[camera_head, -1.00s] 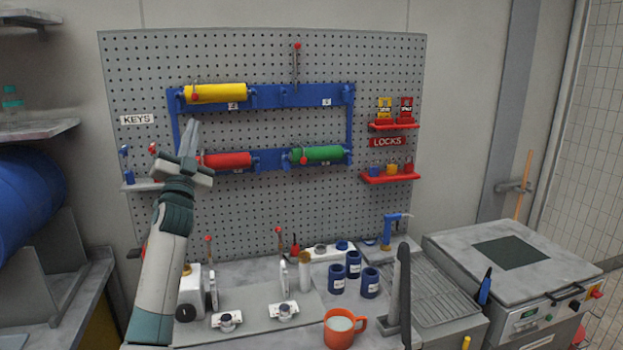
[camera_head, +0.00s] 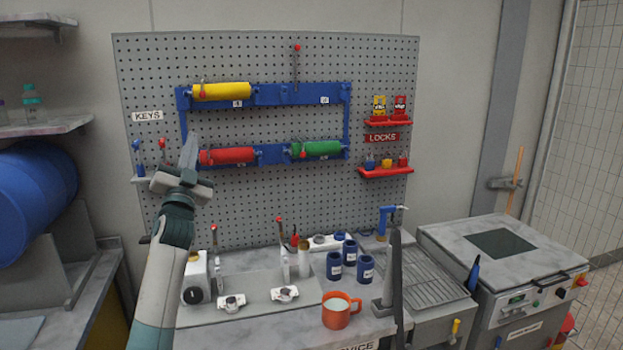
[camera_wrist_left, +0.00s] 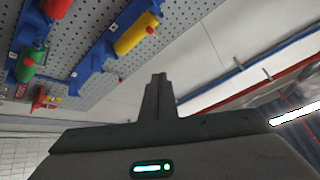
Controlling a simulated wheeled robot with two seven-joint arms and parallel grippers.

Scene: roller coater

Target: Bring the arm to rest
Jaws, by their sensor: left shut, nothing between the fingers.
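My left arm rises from the bottom left in the head view. Its gripper (camera_head: 188,152) points up, in front of the pegboard (camera_head: 250,200) and just left of the red roller (camera_head: 228,156). The fingers are together and hold nothing; they also show closed in the left wrist view (camera_wrist_left: 158,90). In that view the yellow roller (camera_wrist_left: 136,34) is up and to the left of the fingers, apart from them. I cannot tell how far the gripper is from the board.
A blue rack (camera_head: 270,95) on the board holds the yellow, red and green (camera_head: 316,148) rollers. On the bench stand an orange mug (camera_head: 340,310), blue jars (camera_head: 334,265) and clamps. A blue drum (camera_head: 40,195) lies at left. A machine (camera_head: 503,250) stands at right.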

